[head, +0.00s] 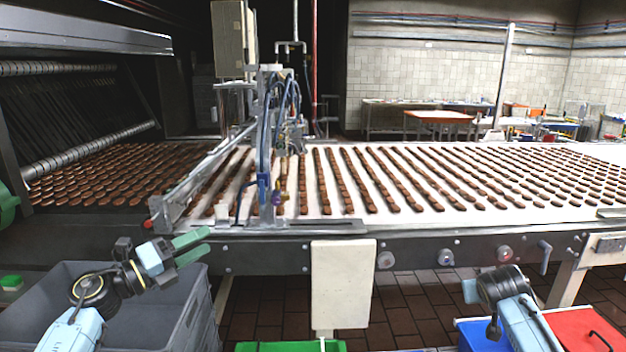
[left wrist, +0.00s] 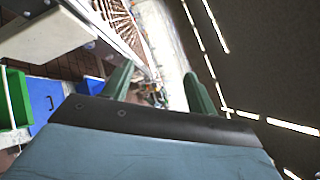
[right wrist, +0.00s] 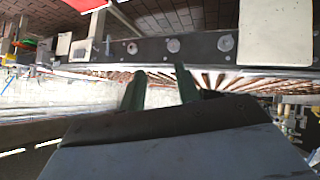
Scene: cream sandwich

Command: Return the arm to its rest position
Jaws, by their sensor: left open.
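My left gripper (head: 203,243) is over the right part of the grey crate, in front of the conveyor, in the head view. Its green fingers are apart with nothing between them, as the left wrist view (left wrist: 160,82) also shows. My right arm stands at the lower right of the head view, where its fingers cannot be made out. In the right wrist view my right gripper (right wrist: 160,77) has its two green fingers apart and empty. The conveyor's side frame and rows of brown biscuits lie beyond them.
The conveyor (head: 420,237) runs across the scene with many brown biscuits (head: 415,180). A grey crate (head: 190,310) stands at lower left. A blue bin (head: 478,334), a red bin (head: 585,330) and a green bin (head: 290,346) are along the bottom. A pale box (head: 342,285) hangs on the conveyor's front.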

